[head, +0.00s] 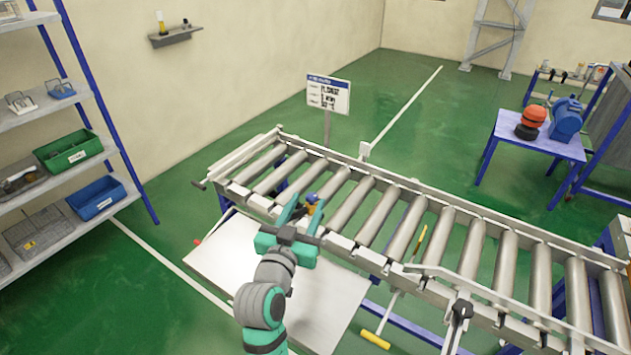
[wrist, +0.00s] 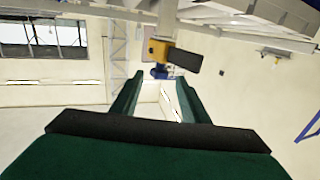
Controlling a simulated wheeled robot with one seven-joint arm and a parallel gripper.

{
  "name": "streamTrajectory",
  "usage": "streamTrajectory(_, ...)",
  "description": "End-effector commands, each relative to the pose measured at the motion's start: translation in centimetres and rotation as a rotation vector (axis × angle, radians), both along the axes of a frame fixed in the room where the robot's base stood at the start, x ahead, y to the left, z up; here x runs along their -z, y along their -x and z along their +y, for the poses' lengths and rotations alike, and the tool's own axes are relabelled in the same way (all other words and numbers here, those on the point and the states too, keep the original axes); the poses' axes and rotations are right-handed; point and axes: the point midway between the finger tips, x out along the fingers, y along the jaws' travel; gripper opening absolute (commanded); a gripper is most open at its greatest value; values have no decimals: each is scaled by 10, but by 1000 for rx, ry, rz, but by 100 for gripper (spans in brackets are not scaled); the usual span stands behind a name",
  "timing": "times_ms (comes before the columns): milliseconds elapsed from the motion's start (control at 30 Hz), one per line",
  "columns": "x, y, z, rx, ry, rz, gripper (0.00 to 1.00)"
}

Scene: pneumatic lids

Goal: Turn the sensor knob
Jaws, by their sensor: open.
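The sensor (wrist: 160,49) has a yellow body with a dark block on its right side in the wrist view. Its blue knob (wrist: 160,72) points toward me, just beyond and between my fingertips. In the head view the small blue and yellow sensor (head: 311,198) sits at the near rail of the roller conveyor, by my fingertips. My gripper (head: 303,208) is open, with its two green fingers apart. The wrist view also shows its fingers (wrist: 160,82) with nothing held between them. I cannot tell whether the fingertips reach alongside the knob.
The roller conveyor (head: 385,220) runs from centre to lower right. A white panel (head: 225,255) lies below its near side. A sign (head: 328,94) stands behind it. Shelves with bins (head: 95,197) are at left. A blue table (head: 535,142) is at right.

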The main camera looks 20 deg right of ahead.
Motion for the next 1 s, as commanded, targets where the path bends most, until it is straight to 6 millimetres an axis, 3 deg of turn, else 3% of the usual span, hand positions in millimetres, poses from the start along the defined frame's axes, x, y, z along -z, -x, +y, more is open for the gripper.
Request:
streamTrajectory(400, 0, -55, -43, 4, 0, -1, 41)
streamTrajectory(900, 0, -67, -53, 4, 0, -1, 41)
streamTrajectory(1000, 0, -67, -53, 4, 0, -1, 20)
